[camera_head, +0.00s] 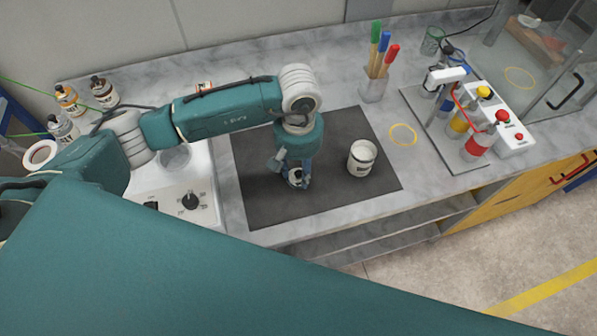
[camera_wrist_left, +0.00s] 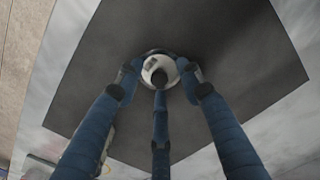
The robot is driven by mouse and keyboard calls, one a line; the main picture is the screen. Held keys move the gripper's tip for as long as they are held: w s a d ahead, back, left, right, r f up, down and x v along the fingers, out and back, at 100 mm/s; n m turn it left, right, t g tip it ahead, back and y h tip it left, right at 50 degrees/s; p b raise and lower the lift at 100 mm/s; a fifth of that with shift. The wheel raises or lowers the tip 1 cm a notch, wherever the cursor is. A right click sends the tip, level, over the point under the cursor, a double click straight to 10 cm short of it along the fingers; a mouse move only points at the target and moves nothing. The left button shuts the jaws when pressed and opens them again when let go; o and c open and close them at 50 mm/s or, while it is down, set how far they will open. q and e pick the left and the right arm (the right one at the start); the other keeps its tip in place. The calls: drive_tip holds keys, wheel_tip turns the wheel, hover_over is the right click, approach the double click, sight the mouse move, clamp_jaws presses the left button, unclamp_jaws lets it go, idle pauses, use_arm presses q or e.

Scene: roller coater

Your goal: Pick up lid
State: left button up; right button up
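The lid (camera_wrist_left: 150,66) is a small round white disc with a dark knob-like centre. It shows at the upper middle of the left wrist view, over the dark mat. In the head view the lid (camera_head: 295,178) is partly hidden under my left gripper (camera_head: 296,182). In the left wrist view the fingers of the left gripper (camera_wrist_left: 160,76) are spread around the lid, two at its sides and one at its near edge. Whether they press on it is unclear. My right gripper is not in view.
A white labelled jar (camera_head: 361,158) stands on the dark mat (camera_head: 262,205), close right of the left gripper. A pen holder (camera_head: 374,88) and a stand with coloured bottles (camera_head: 466,140) are farther right. A white hotplate (camera_head: 172,195) and bottles (camera_head: 104,92) are at left.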

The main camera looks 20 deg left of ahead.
use_arm(q)
drive_tip(key=c, duration=1)
drive_tip(key=shift+o, duration=0.2)
